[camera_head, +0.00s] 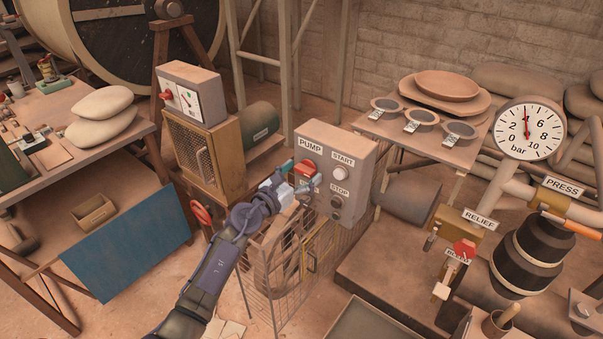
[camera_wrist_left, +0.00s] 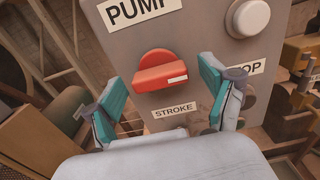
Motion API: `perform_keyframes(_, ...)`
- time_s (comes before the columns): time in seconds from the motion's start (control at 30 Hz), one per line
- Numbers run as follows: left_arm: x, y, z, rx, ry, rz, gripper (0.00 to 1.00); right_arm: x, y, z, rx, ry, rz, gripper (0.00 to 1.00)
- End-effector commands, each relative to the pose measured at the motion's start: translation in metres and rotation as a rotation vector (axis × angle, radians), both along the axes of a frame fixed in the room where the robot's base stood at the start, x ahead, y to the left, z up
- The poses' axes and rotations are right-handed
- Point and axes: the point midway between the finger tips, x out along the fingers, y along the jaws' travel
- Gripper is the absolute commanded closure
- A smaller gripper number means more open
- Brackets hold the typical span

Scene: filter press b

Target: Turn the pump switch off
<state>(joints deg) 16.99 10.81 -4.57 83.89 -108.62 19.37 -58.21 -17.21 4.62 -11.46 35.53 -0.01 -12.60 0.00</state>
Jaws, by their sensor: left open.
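The pump switch is a red rotary knob (camera_wrist_left: 166,70) with a white mark, on a grey control box (camera_head: 363,160). A PUMP label is above it and a STROKE label is below it. In the head view the red knob (camera_head: 305,168) shows just beyond my left gripper (camera_head: 296,183). My left gripper is open; in the left wrist view its two teal-padded fingers (camera_wrist_left: 165,100) stand apart, left and right of the knob and slightly below it. I cannot tell whether either finger touches it. My right gripper is not in view.
The box also carries a white START button (camera_head: 340,173) and a dark STOP button (camera_head: 336,202). A wire mesh guard (camera_head: 262,290) stands below the box. A pressure gauge (camera_head: 529,129), a red RELIEF valve handle (camera_head: 464,248) and a bench with bowls (camera_head: 440,148) are to the right.

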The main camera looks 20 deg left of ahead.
Motion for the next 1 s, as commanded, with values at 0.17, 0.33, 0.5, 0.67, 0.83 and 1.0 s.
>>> perform_keyframes(0.17,0.0,0.0,0.0,0.0,0.0,0.0,0.33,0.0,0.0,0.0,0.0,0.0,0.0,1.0)
perform_keyframes(0.33,0.0,0.0,0.0,-0.001,0.0,0.0,0.62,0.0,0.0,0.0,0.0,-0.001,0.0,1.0)
perform_keyframes(0.5,0.0,0.0,0.0,-0.002,0.001,0.0,0.77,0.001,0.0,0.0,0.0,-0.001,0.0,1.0)
perform_keyframes(0.67,0.0,0.0,0.0,-0.02,0.008,0.0,0.77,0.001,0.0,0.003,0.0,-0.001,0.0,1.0)
perform_keyframes(0.83,0.0,0.0,0.001,-0.084,0.033,0.0,0.77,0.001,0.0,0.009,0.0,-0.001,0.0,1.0)
perform_keyframes(1.0,0.0,0.0,0.002,-0.2,0.076,0.0,0.77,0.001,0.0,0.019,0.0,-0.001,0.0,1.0)
